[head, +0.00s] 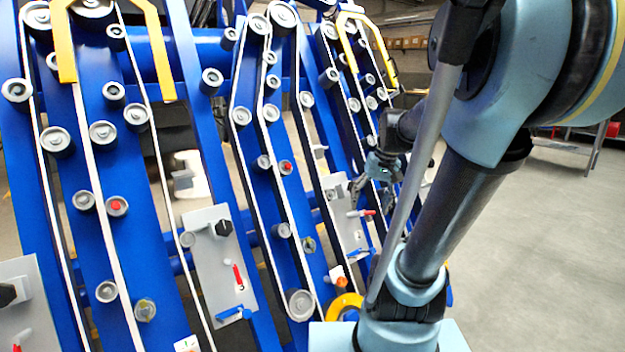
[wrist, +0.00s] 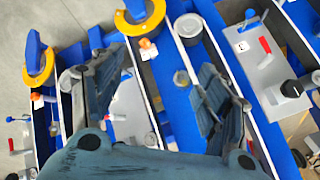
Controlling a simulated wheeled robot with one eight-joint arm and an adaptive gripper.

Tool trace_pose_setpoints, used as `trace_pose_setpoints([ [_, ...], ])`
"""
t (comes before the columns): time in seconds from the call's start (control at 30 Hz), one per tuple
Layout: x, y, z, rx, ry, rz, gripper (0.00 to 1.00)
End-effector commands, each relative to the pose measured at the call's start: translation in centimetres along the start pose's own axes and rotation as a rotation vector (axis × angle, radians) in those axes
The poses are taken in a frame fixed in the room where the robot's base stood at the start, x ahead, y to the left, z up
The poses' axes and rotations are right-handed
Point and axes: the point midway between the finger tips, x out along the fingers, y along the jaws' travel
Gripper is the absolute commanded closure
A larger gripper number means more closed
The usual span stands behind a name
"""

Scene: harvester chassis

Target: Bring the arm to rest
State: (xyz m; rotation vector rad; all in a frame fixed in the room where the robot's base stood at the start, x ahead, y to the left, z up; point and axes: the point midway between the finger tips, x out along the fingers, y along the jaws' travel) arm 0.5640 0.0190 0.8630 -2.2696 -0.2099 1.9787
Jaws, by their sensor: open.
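My arm (head: 465,205) rises from its base at the lower right of the head view and bends over at the top right. Its far end hangs behind the upright link. My gripper (head: 357,192) shows small there, in front of the blue harvester chassis (head: 185,110). In the wrist view my gripper (wrist: 155,88) has its two dark fingers spread wide apart with nothing held between them. Blue beams and a white belt show beyond the fingers. I cannot tell the exact gap between gripper and chassis.
The chassis carries belts, grey rollers, yellow guards (head: 160,50) and grey plates (head: 218,265) with red levers (head: 238,277) and black knobs. A yellow ring (head: 345,305) sits close to my arm's base. Open grey floor (head: 550,250) lies to the right, with a bench behind.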

Motion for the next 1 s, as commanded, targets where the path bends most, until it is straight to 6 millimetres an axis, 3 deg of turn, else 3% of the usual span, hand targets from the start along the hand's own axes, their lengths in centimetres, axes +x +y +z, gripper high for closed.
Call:
trace_pose_setpoints([
  [0.2,2.0,0.7,5.5,-0.009,0.014,0.063,0.32],
  [0.5,5.5,2.3,11.8,-0.023,0.04,0.145,0.32],
  [0.73,7.3,3.2,14.2,-0.028,0.054,0.183,0.32],
  [1.0,7.6,3.4,14.5,-0.029,0.057,0.189,0.32],
])
